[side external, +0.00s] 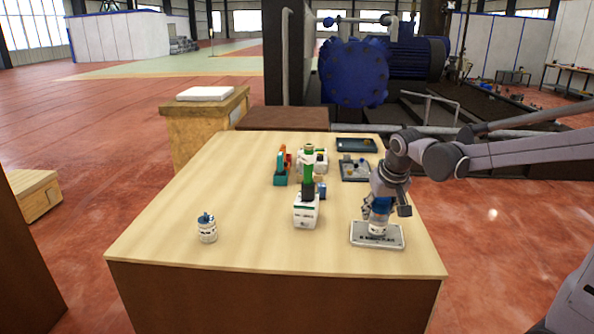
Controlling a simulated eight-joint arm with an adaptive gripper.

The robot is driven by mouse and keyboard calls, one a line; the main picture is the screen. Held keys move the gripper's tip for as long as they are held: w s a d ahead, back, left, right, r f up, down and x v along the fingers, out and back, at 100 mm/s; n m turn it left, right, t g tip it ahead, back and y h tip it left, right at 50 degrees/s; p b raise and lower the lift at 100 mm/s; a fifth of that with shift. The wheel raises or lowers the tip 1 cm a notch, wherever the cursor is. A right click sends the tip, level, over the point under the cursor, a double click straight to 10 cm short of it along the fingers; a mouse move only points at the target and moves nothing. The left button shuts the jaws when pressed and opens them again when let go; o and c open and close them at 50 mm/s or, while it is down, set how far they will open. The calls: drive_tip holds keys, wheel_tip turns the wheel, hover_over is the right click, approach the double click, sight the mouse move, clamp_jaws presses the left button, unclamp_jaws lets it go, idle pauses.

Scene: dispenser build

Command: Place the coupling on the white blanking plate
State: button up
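A blue-and-white cylindrical part, which looks like the coupling (378,228), is upright over the plate at the front right of the table. The blanking plate (390,241) is a flat, pale grey-white rectangle with dark lettering along its front edge. My gripper (385,210) points down around the upper blue part of the coupling. One dark finger shows at its left and another at its right. I cannot tell whether the fingers press on it, or whether its base touches the plate. A similar blue-and-white cylinder (207,230) stands alone at the front left.
A white-and-green dispenser-like unit (306,210) stands mid-table, left of the plate. Behind it are teal and orange parts (282,168) and a white unit (318,160). Two grey trays (347,178) (343,147) lie at the back right. The table's left half is mostly clear.

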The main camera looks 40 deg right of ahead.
drive_tip(key=o, duration=0.4)
drive_tip(key=shift+c, duration=0.2)
drive_tip(key=v, duration=1.2)
drive_tip(key=s+a+f+n+t+y, duration=0.2)
drive_tip(key=s+a+f+n, duration=0.4)
drive_tip(key=a+f, duration=0.5)
drive_tip(key=shift+s+a+n+t+y, duration=0.3)
drive_tip(key=shift+s+n+t, duration=0.1)
drive_tip(key=shift+s+t, duration=0.3)
